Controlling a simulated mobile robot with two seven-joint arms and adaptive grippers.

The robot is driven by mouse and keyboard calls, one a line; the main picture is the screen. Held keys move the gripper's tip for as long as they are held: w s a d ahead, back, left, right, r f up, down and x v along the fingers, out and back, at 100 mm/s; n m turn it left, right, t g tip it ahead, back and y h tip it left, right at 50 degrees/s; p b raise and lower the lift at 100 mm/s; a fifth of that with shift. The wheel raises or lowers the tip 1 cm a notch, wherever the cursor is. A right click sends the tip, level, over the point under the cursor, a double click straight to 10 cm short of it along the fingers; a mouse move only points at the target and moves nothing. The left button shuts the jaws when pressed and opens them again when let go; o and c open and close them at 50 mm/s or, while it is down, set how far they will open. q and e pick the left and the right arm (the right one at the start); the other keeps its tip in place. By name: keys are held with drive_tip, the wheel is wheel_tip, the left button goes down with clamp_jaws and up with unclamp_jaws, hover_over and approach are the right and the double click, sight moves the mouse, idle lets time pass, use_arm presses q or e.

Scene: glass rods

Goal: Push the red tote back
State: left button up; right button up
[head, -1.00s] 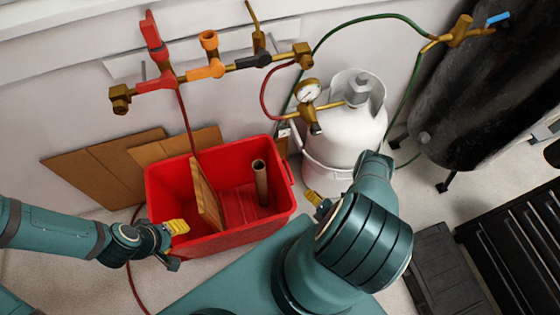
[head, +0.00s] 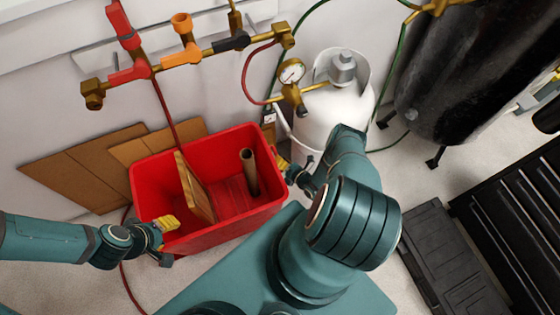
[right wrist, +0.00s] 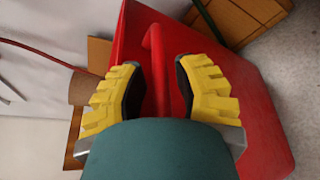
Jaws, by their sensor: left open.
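The red tote (head: 222,231) stands on the floor near the wall, with a wooden board (head: 196,192) and a brown tube (head: 249,172) in it. My left gripper (head: 164,236) is open at the tote's near left corner, one yellow finger over the rim. My right gripper (head: 287,168) is at the tote's right side, partly hidden by my own arm. In the right wrist view, its two yellow fingers are apart, with the tote's red handle (right wrist: 155,48) between them. A gap shows on both sides of the handle. The tote (right wrist: 258,125) fills the middle behind the fingers.
Flat cardboard (head: 85,170) leans on the wall behind the tote. A white gas cylinder (head: 325,118) with a gauge (head: 291,71) stands close to the right. A red hose (head: 166,112) hangs from the wall manifold behind the tote. A dark tank (head: 455,80) is further right.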

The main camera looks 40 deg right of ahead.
drive_tip(key=shift+w, duration=0.4)
drive_tip(key=shift+o, duration=0.4)
clamp_jaws()
